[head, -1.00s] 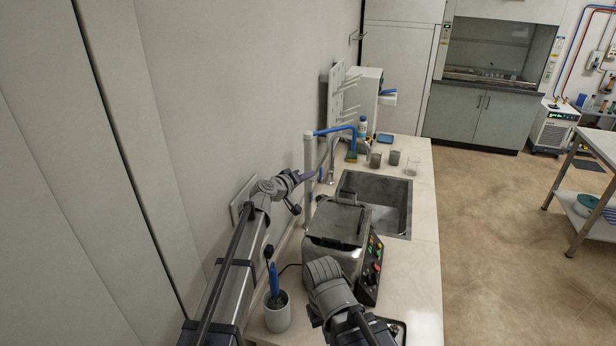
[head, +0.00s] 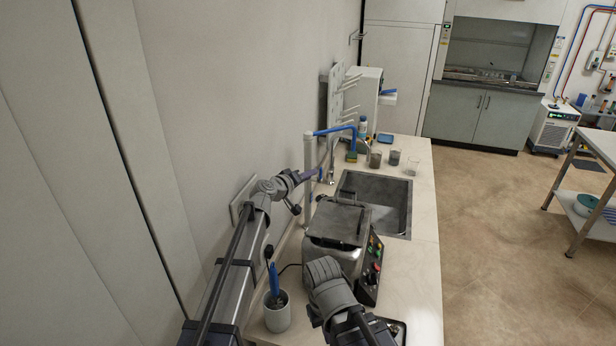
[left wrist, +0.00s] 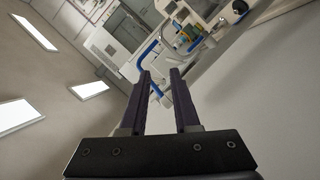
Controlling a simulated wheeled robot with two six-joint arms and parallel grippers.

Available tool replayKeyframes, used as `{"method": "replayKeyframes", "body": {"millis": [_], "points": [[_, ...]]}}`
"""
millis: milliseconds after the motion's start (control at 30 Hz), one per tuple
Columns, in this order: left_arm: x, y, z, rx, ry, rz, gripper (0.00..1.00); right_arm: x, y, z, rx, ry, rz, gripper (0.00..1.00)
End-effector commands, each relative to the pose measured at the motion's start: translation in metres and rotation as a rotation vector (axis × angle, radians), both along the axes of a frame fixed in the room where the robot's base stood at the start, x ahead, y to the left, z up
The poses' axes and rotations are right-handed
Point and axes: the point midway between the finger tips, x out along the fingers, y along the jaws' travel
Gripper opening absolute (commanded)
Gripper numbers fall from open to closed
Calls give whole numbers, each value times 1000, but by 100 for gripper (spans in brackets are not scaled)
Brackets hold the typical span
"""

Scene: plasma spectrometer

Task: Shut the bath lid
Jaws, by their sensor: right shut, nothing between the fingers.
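The bath (head: 334,258) is a grey metal box with a sloped panel of coloured buttons and knobs on its right side. It stands on the counter in front of the sink. Its dark flat lid (head: 338,223) lies over the top and looks about level; whether it is fully seated I cannot tell. My left gripper (head: 321,174) is beyond the bath, near the wall and tap, clear of the lid. In the left wrist view its two fingers (left wrist: 162,82) stand apart with nothing between them. My right gripper (head: 317,313) is low at the bath's near side, shut and empty; its fingertips are hard to make out.
A sink (head: 390,190) lies behind the bath. A white cup (head: 278,316) with a blue-handled tool stands at the near left. Blue tubing (head: 335,131), a tap and small beakers (head: 394,158) are farther back. The wall is close on the left; the counter's right strip is clear.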

Motion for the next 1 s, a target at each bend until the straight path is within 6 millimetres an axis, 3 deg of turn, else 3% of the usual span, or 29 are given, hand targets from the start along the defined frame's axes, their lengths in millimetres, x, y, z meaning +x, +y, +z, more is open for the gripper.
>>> {"method": "replayKeyframes", "body": {"millis": [100, 467, 1000], "points": [[0, 0, 0, 0, 0, 0, 44, 0, 0, 0, 0, 0, 0, 0], [-4, 3, 2, 0, 0, 0, 44, 0, 0, 2, 0, 0, 0, 0], [-61, 42, 20, 0, 0, 0, 44, 0, 0, 20, 0, 1, 2, 0]]}}
